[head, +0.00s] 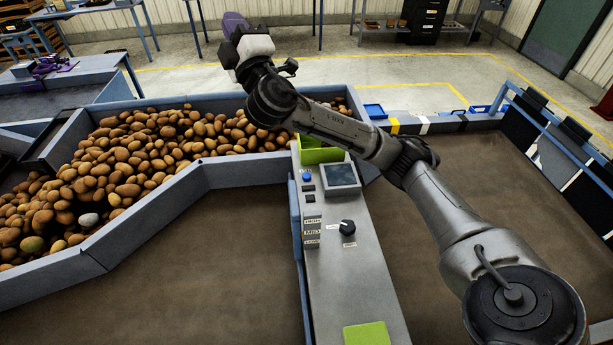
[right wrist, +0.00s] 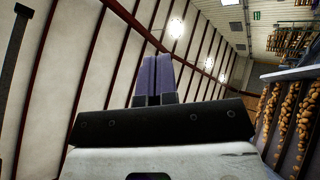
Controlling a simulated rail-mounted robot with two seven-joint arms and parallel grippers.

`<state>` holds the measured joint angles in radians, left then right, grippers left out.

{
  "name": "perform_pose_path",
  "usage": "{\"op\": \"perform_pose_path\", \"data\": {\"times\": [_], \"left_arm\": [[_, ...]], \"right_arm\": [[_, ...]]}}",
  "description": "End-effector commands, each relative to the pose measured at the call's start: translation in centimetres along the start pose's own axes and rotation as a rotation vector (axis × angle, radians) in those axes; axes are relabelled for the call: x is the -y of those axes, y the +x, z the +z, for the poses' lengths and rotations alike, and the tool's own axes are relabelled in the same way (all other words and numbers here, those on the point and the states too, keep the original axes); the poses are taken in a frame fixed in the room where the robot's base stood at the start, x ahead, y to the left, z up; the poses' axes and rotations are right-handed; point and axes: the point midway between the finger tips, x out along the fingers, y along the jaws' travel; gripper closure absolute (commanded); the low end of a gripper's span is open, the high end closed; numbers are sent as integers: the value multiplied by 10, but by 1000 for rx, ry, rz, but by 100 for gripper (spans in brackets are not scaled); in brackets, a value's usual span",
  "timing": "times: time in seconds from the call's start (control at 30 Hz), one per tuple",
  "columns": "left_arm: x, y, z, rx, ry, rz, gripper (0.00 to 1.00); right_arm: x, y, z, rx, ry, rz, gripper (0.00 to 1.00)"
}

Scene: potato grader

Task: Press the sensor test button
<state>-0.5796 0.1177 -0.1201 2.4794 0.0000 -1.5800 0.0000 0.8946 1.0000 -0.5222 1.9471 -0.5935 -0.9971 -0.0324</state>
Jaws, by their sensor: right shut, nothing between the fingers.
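The grey control panel (head: 372,285) runs down the middle of the head view. A round blue button (head: 306,177) sits near its upper left edge, with a small dark switch (head: 309,188) just below. I cannot read which one is the sensor test button. A dark screen (head: 341,176) and a black dial (head: 347,227) are on the same panel. My right gripper (head: 235,22) is raised over the far side of the potato bin, well away from the panel. Its purple fingers are shut and empty in the right wrist view (right wrist: 153,78). My left gripper is not in view.
A bin wall (head: 230,168) encloses many potatoes (head: 150,150) left of the panel. A green tray (head: 318,152) stands at the panel's far end, partly behind my right arm. A green pad (head: 366,335) lies at the near end. Brown belts flank the panel.

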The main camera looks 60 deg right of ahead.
Motion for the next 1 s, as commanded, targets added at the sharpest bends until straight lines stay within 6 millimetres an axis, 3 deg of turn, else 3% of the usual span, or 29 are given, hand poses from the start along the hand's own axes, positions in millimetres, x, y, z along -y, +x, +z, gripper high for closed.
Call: {"op": "perform_pose_path", "data": {"times": [0.13,0.27,0.47,0.67,0.8,1.0], "left_arm": [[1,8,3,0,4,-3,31],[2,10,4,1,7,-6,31],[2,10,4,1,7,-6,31],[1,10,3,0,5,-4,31],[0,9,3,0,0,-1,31],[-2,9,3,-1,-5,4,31]], "right_arm": [[-13,23,3,-180,-259,136,100],[-3,31,0,-354,-490,181,100],[49,26,5,-645,-837,138,100],[116,5,24,-958,-1133,17,100],[161,-17,45,-1188,-1301,-102,100],[208,-54,90,-1516,-1486,-312,100]]}}
